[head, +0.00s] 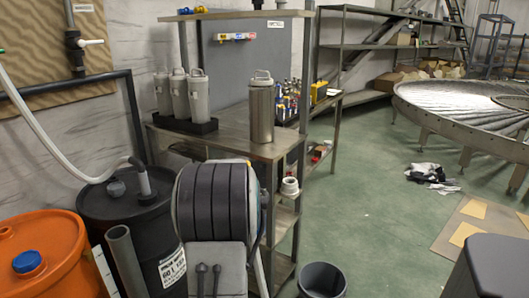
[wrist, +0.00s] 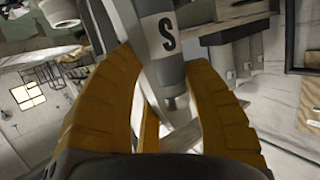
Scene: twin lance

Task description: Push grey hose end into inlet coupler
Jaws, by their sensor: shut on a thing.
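In the wrist view my gripper (wrist: 165,72) has two yellow fingers closed around a grey cylindrical piece (wrist: 168,66) marked with a dark letter S on a pale band. The piece narrows to a small tip pointing down the picture, between the fingers. I take it for the grey hose end, but most of what lies behind it is hidden. I cannot make out the inlet coupler for certain in either view. A white fitting (head: 289,187) sits on a lower shelf in the head view.
A black drum (head: 125,215) with a pale hose (head: 45,135) and an orange drum (head: 45,255) stand left. A bin (head: 322,280) is near the front.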

